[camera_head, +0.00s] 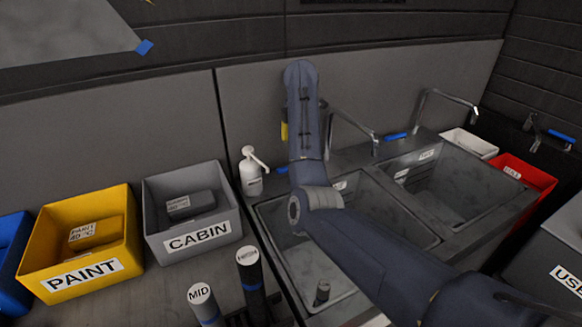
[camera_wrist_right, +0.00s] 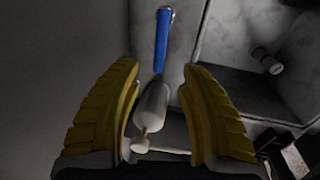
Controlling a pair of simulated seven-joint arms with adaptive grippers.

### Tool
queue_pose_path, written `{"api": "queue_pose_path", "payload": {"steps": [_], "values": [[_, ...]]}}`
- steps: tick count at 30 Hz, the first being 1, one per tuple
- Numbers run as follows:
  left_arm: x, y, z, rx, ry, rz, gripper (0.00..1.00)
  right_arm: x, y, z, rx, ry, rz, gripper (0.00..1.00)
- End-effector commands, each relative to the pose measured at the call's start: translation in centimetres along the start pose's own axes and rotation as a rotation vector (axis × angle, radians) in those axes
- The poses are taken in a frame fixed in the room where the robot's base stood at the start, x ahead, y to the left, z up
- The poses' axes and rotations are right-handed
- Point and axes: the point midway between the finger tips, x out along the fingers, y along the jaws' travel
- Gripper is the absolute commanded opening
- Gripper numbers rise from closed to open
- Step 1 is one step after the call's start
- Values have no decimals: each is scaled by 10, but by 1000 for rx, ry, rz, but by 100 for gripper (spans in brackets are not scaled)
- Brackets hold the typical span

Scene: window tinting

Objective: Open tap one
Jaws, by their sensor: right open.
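A tap with a thin metal spout (camera_head: 350,122) stands behind the left sink basin. A blue lever (camera_head: 282,170) shows just left of my right arm, partly hidden by it. In the right wrist view a blue lever (camera_wrist_right: 162,42) lies beyond my open right gripper (camera_wrist_right: 163,75), apart from both yellow fingers. In the head view my right gripper is mostly hidden behind its arm; a yellow finger (camera_head: 284,131) shows above the sink's back edge. A second tap (camera_head: 450,97) and another blue lever (camera_head: 396,136) are farther right. Which is tap one cannot be read. My left gripper is out of view.
A white pump bottle (camera_head: 251,172) stands left of the sink; it also shows between the fingers in the right wrist view (camera_wrist_right: 154,105). Grey CABIN (camera_head: 196,238) and yellow PAINT (camera_head: 80,275) bins are at left. The wall is close behind the taps.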

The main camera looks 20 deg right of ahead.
Motion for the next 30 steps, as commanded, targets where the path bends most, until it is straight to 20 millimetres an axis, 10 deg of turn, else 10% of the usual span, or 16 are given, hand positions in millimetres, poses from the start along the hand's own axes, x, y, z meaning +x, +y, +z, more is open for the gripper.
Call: {"api": "queue_pose_path", "payload": {"steps": [18, 30], "values": [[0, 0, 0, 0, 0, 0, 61, 87, -1, 0, 0, 0, -4, 41], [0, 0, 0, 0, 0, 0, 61, 108, -1, 0, 0, 0, -1, 41]]}}
